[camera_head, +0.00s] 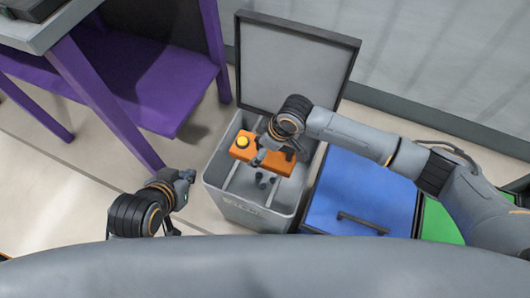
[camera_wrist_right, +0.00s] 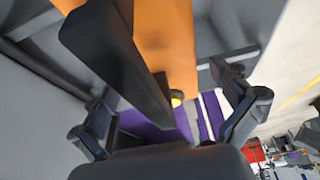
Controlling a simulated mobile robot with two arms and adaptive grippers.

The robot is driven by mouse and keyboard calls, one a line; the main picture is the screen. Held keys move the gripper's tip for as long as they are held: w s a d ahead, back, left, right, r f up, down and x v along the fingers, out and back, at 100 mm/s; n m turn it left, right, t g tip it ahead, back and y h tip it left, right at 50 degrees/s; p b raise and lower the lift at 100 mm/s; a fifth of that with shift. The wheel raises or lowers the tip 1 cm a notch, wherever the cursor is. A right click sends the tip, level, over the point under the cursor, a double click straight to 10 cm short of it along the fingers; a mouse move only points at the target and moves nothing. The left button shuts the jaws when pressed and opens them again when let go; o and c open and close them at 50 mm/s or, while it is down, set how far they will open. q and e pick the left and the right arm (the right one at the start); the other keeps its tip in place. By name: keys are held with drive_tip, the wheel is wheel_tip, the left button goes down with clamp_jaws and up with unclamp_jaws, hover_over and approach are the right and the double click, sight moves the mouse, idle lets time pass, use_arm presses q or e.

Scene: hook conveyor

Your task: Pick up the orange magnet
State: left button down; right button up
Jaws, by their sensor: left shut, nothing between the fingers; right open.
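The orange magnet (camera_head: 262,153) lies in the upper part of the open grey bin (camera_head: 246,213). It has a yellow round knob on its left end and a dark handle near its right part. My right gripper (camera_head: 272,153) is open over the magnet and partly covers it. In the right wrist view the magnet's orange body (camera_wrist_right: 167,40) is close, and its dark handle reaches between the spread fingers of my right gripper (camera_wrist_right: 172,105). Contact cannot be told. My left gripper (camera_head: 186,178) is shut and empty, left of the bin.
The bin's grey lid (camera_head: 295,65) stands open behind it. A blue-lidded bin (camera_head: 360,195) and a green one (camera_head: 438,222) stand to the right. A purple stand (camera_head: 150,80) is at the upper left. Dark small objects (camera_head: 262,181) show inside the grey bin.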

drive_tip(key=shift+f, duration=0.1)
drive_tip(key=shift+c, duration=0.4)
drive_tip(key=c, duration=1.4)
drive_tip(key=shift+a, duration=0.1)
drive_tip(key=shift+c, duration=1.4)
